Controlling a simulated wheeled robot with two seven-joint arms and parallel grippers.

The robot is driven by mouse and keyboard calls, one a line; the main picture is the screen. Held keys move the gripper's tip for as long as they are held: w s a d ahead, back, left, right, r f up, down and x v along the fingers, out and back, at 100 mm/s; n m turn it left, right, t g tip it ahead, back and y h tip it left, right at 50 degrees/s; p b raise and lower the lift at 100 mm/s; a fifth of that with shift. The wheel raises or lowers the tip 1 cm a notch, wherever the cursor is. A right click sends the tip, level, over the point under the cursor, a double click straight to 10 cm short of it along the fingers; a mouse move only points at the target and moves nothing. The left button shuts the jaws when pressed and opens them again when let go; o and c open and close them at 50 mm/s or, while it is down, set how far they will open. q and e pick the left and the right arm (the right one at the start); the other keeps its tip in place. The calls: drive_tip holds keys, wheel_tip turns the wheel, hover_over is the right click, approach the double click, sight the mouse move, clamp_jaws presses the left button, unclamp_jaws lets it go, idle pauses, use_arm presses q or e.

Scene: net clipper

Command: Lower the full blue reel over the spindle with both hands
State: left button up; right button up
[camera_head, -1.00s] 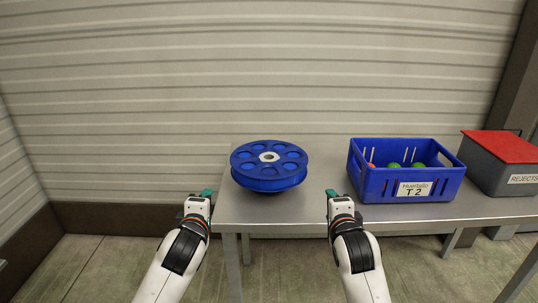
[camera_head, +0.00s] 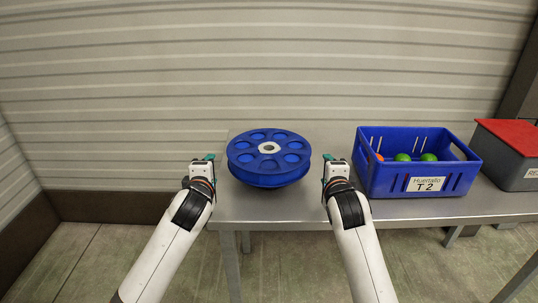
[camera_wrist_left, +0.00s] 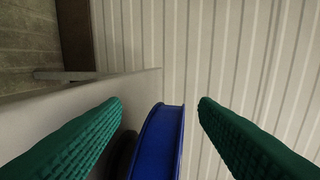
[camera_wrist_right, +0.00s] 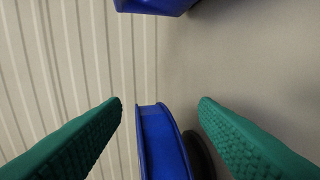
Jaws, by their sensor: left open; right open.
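The blue reel (camera_head: 268,178) lies flat at the left part of the table, with round pockets in its top and a pale hub in the middle. My left gripper (camera_head: 209,160) is open just left of it, and my right gripper (camera_head: 329,160) is open just right of it. In the left wrist view the reel's edge (camera_wrist_left: 160,145) shows between the spread green fingers. The right wrist view shows the opposite edge (camera_wrist_right: 160,145) likewise. A dark round part (camera_wrist_right: 198,152) sits under the reel. I cannot make out a spindle.
The grey table (camera_head: 350,212) carries a blue crate (camera_head: 385,182) labelled T 2, with green and orange balls inside. A grey box with a red lid (camera_head: 510,135) stands at the far right. A ribbed wall (camera_head: 260,70) rises behind.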

use_arm(q)
drive_tip(key=x, duration=1)
drive_tip(key=shift+w+f, duration=0.1)
drive_tip(key=shift+w, duration=0.05)
use_arm(e)
drive_tip(key=x, duration=1)
drive_tip(key=shift+w+f, duration=0.1)
drive_tip(key=shift+w, duration=0.05)
use_arm(q)
drive_tip(key=shift+d, duration=0.35)
use_arm(e)
drive_tip(key=shift+a, duration=0.35)
use_arm(q)
drive_tip(key=shift+d, duration=0.4)
use_arm(e)
drive_tip(key=shift+a, duration=0.4)
